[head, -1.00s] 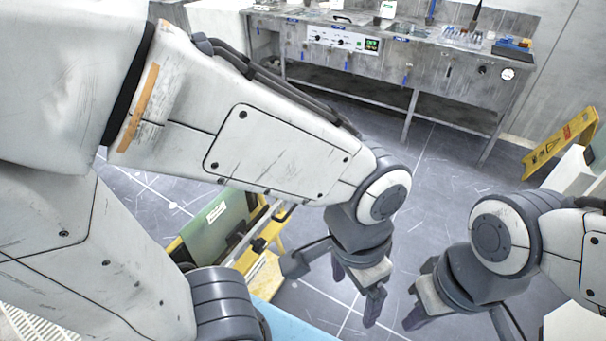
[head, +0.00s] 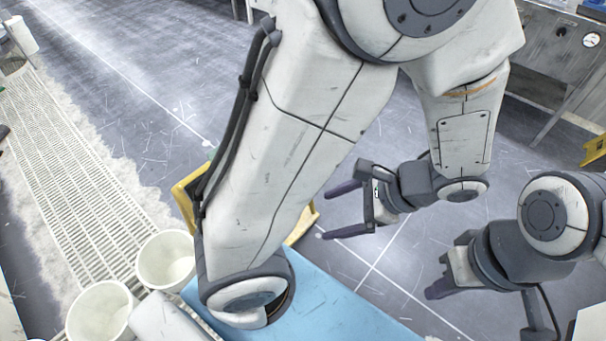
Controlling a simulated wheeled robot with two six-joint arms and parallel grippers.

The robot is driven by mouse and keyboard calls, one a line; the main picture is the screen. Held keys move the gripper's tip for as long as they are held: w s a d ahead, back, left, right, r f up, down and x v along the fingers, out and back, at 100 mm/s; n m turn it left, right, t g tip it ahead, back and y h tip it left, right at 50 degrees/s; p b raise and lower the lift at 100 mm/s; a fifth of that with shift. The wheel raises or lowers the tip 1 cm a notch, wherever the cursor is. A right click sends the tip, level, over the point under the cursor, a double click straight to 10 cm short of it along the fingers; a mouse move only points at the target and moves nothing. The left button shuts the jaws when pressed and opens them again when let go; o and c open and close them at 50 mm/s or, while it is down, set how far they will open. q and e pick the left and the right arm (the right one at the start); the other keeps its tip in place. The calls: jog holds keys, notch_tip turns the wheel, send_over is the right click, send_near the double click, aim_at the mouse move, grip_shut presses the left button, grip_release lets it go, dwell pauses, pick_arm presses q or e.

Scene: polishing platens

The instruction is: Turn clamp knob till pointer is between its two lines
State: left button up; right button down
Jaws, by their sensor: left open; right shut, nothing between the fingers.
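My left gripper (head: 337,212) is open and empty, its two dark fingers spread and pointing left above the grey floor. My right gripper (head: 438,290) is at the lower right, shut with nothing seen in it. A round white dial gauge (head: 591,40) with a small dark knob beside it shows on the grey bench front (head: 540,50) at the top right. I cannot tell whether that is the clamp knob. No pointer between two lines can be made out. Both grippers are well apart from the bench.
A light blue surface (head: 335,310) lies at the bottom centre, partly behind my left arm. Two white buckets (head: 166,258) stand at the lower left by white floor grating (head: 70,190). A yellow sign (head: 594,151) is at the right edge. The floor between is open.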

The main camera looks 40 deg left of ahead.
pick_arm(q)
jog(key=w+a+f+m+t+y+b, duration=0.2)
jog(key=w+a+f+m+y+b, duration=0.3)
jog(key=f, duration=0.5)
jog(key=w+a+f+m+t+y+b, duration=0.2)
jog(key=w+a+f+m+y+b, duration=0.3)
jog(key=f, duration=0.4)
jog(key=shift+n, duration=0.3)
jog(key=a, duration=0.3)
jog(key=w+a, duration=0.1)
jog(key=a, duration=0.3)
jog(key=a+b, duration=0.1)
jog(key=a, duration=0.2)
jog(key=shift+w+a, duration=0.2)
jog(key=shift+a, duration=0.05)
pick_arm(e)
notch_tip(320, 180, down, 13)
jog(key=shift+r, duration=0.1)
